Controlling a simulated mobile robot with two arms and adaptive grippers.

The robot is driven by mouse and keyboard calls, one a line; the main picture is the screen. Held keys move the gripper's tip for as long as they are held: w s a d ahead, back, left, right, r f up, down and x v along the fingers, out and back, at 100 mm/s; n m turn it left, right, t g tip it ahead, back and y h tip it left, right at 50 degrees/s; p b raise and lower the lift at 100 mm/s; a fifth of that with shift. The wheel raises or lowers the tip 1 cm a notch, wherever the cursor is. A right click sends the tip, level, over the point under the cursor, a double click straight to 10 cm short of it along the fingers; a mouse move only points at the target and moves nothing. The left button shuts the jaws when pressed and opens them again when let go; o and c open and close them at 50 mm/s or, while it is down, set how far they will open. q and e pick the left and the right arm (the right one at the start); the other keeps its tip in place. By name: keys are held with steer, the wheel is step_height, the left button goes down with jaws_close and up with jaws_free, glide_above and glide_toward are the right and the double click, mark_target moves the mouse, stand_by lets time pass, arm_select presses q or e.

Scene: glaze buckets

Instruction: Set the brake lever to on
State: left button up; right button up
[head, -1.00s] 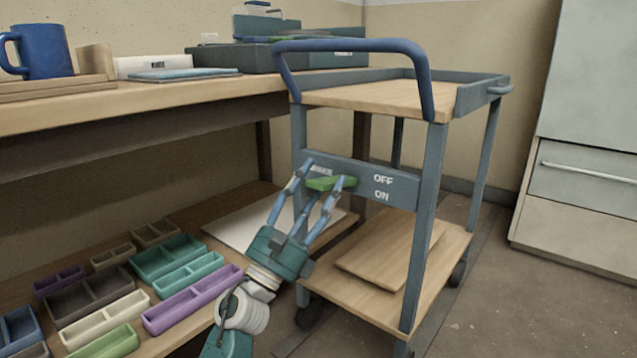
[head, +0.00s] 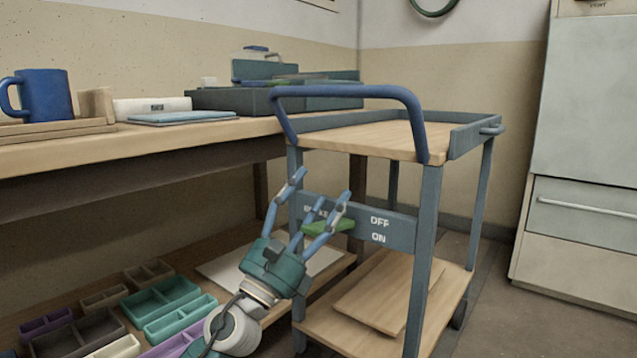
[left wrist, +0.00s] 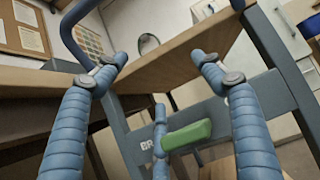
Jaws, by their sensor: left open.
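The green brake lever (head: 328,228) sticks out from the blue-grey panel (head: 400,232) on the cart's end. White OFF and ON labels stand one above the other, right of the lever. I cannot tell for sure which label it matches. My left gripper (head: 320,187) is open and empty, its fingers pointing up in front of the panel, tips above the lever. In the left wrist view the lever (left wrist: 188,136) shows just right of the middle finger, between the spread outer fingers; contact is unclear. My right gripper is not in view.
The cart's blue handle (head: 350,92) arches above my gripper. The workbench (head: 170,135) is to the left, with a low shelf of coloured trays (head: 165,300). Boards (head: 385,295) lie on the cart's lower shelf. A grey cabinet (head: 580,150) stands right; floor between is clear.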

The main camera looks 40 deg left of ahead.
mark_target(318, 224)
arm_select(q)
steer(key=shift+d+r, duration=0.1)
steer(key=shift+r, duration=1.45)
